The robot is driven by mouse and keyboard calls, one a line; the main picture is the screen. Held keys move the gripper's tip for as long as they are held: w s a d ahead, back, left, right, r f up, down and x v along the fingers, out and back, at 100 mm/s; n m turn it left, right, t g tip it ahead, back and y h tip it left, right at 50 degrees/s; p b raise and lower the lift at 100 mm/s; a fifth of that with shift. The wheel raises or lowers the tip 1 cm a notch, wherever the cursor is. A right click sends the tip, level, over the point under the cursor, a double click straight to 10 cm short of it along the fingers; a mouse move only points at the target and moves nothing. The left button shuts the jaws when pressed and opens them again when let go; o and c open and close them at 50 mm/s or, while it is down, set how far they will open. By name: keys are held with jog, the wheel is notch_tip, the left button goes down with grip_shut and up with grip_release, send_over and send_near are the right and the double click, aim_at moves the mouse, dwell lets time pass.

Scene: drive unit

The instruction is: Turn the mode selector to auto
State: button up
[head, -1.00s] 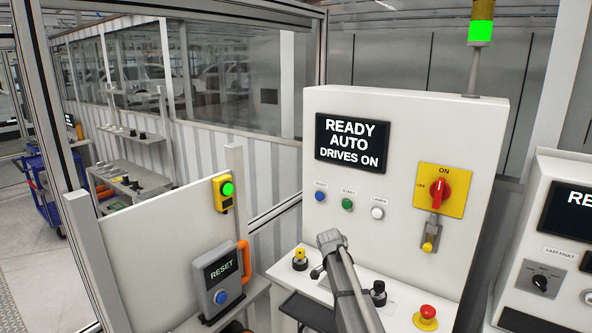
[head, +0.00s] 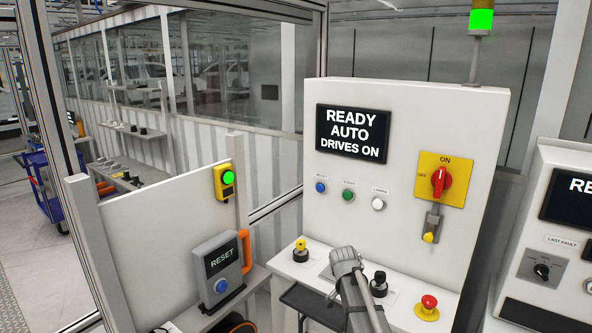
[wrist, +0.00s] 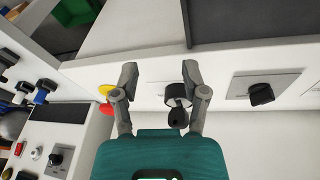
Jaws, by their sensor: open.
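My gripper (wrist: 160,70) is open in the wrist view, its two grey fingers apart above the white console shelf. A black cylindrical control with a key-like grip (wrist: 178,100) shows between the fingers, close to the right one; contact cannot be told. A black rotary knob (wrist: 262,93) on a grey plate is right of the fingers. No label tells which one is the mode selector. In the head view my arm covers part of the shelf, and the fingers cannot be made out. The display (head: 352,133) reads READY, AUTO, DRIVES ON.
A red emergency stop (head: 428,305) is on the shelf right of my arm, with a black control (head: 378,284) nearer. A yellow-topped control (head: 300,250) is to the left. The red main switch (head: 439,181) is above. A RESET box (head: 222,270) stands left.

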jog(key=s+f+n+y+b, duration=0.1)
jog(key=s+f+n+b, duration=0.1)
jog(key=s, duration=0.4)
jog(key=s+f+n+y+b, duration=0.1)
jog(key=s+f+n+b, duration=0.1)
jog(key=s, duration=0.4)
jog(key=s+a+f+n+b, duration=0.1)
jog(key=s+f+n, duration=0.2)
jog(key=s+n, duration=0.2)
jog(key=shift+s+f+n+g+y+b, duration=0.15)
jog(key=shift+s+n+g+y+b, duration=0.2)
jog(key=shift+s, duration=0.75)
